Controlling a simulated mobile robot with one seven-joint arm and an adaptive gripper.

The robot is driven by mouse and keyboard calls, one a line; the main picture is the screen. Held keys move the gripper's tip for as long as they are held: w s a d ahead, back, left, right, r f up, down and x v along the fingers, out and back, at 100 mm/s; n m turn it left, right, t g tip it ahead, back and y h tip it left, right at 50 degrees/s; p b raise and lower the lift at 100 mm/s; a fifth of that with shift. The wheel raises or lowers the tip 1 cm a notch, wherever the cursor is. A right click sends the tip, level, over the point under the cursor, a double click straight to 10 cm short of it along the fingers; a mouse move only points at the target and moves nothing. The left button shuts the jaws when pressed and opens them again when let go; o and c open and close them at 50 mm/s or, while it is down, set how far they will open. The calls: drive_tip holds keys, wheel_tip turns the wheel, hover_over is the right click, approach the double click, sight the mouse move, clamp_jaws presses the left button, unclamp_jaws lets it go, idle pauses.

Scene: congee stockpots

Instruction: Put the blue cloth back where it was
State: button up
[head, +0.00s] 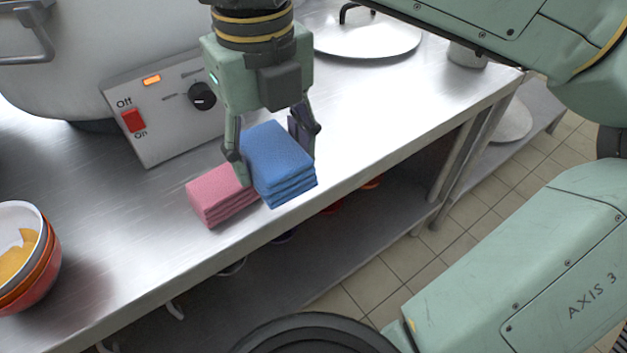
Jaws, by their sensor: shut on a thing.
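The blue cloth (275,158) is a folded stack near the front edge of the steel counter. My gripper (272,152) points down over it, with one finger on its left side and one on its right, shut on it. The pink folded cloth (220,193) lies on the counter just left of the blue one, beside my left finger. The blue cloth's top sits higher than the pink one's. I cannot tell whether its underside touches the counter.
A large pot (110,45) with a control panel (165,110) stands behind. A metal lid (365,35) lies at the back right. Stacked bowls (45,265) stand at the left. The steel counter (400,105) is clear right of the cloths; its front edge is close.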

sight(282, 198)
drive_tip(key=s+f+b, duration=0.1)
drive_tip(key=s, duration=0.1)
drive_tip(key=s+d+f+b, duration=0.1)
drive_tip(key=f, duration=0.1)
drive_tip(key=shift+s+d+f, duration=0.1)
drive_tip(key=shift+s+f, duration=0.2)
drive_tip(key=shift+s, duration=0.1)
drive_tip(key=w+d, duration=0.1)
drive_tip(key=w, duration=0.4)
drive_tip(key=w+d+f+p, duration=0.1)
drive_tip(key=w, duration=0.4)
drive_tip(key=w+d, duration=0.1)
drive_tip(key=w, duration=0.4)
drive_tip(key=shift+d+f+p, duration=0.15)
drive_tip(key=shift+d+p, duration=0.15)
drive_tip(key=shift+p, duration=0.05)
drive_tip(key=shift+w+f, duration=0.15)
drive_tip(key=shift+f, duration=1.65)
drive_tip(key=shift+f, duration=0.2)
drive_tip(key=o, duration=1.2)
wheel_tip(282, 198, up, 12)
drive_tip(key=shift+r+p, duration=0.25)
drive_tip(key=shift+p, duration=0.1)
